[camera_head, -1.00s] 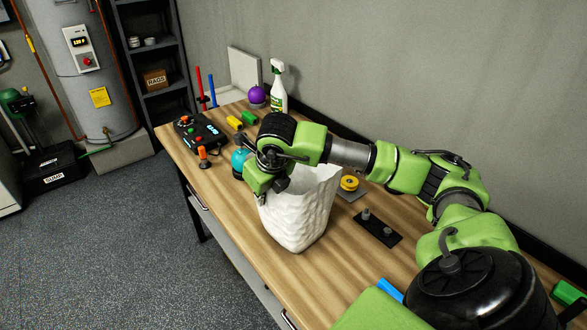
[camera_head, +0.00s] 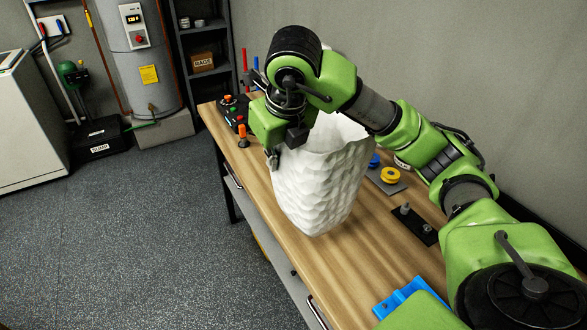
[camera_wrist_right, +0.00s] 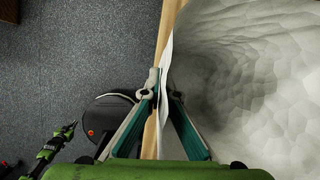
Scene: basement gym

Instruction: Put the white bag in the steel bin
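The white bag (camera_head: 322,185) is an open-topped, dimpled sack, upright and larger in the head view than before. It appears lifted over the table's front edge. My right gripper (camera_head: 272,158) is at its rim on the left side. In the right wrist view, the fingers (camera_wrist_right: 163,95) are shut on the bag's thin wall, with the bag's hollow inside (camera_wrist_right: 245,70) to the right. No steel bin can be made out. My left gripper is outside the head view; a small green and black part low left in the wrist view may be my left arm, its fingers unclear.
The wooden table (camera_head: 365,255) runs along the wall, with a control box (camera_head: 236,112), a yellow roll (camera_head: 390,175), a black plate with pegs (camera_head: 412,225) and a blue piece (camera_head: 405,293) on it. The grey floor (camera_head: 140,235) to the left is open.

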